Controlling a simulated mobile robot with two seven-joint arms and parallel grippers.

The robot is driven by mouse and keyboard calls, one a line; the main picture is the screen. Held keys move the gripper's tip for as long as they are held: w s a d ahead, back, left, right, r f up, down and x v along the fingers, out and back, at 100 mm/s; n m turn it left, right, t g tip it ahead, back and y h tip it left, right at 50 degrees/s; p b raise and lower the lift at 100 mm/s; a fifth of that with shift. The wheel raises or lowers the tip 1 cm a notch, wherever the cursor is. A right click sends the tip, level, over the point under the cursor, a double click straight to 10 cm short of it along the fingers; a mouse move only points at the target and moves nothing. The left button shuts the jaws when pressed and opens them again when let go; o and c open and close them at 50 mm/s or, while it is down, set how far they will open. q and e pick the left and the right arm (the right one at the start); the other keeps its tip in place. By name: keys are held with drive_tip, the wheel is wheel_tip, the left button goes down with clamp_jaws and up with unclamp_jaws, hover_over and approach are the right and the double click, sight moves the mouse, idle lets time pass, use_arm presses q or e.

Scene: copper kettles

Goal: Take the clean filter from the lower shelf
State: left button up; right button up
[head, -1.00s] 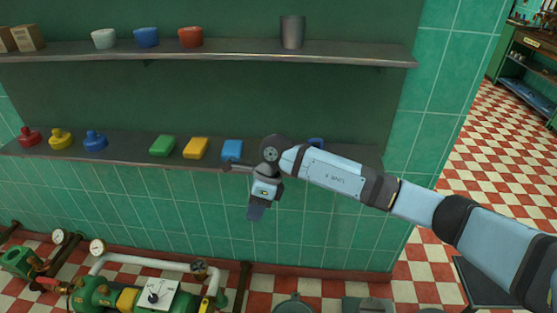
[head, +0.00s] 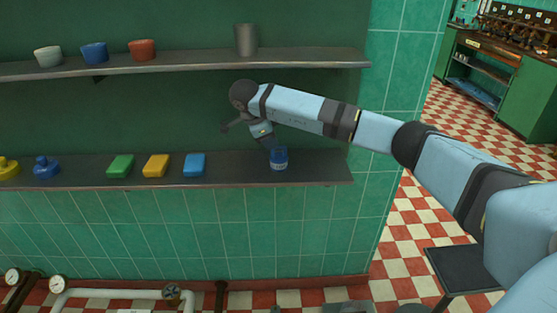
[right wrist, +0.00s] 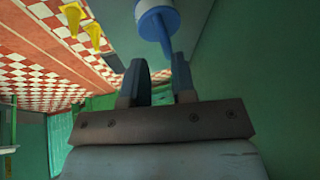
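A small blue canister with a pale band (head: 279,160), which I take to be the filter, stands upright near the right end of the lower shelf (head: 325,172). My right gripper (head: 273,146) points down just above and beside it. In the right wrist view a white and blue cylinder (right wrist: 157,17), seemingly the same canister, is just beyond the fingertips of my right gripper (right wrist: 160,75). The two fingers are apart with nothing between them. I cannot tell whether one touches the canister. My left gripper is not in view.
Green (head: 120,166), yellow (head: 155,166) and blue (head: 194,165) blocks lie left on the same shelf. The upper shelf (head: 190,68) above holds bowls and a metal cup (head: 246,40). Shelf between blue block and canister is clear. A dark stand (head: 462,270) is at lower right.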

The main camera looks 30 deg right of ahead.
sight(280, 147)
drive_tip(key=shift+d+f, duration=0.15)
drive_tip(key=shift+d, duration=0.8)
drive_tip(key=x, duration=0.5)
drive_tip(key=shift+w, duration=0.1)
clamp_jaws()
drive_tip(key=shift+a, duration=0.1)
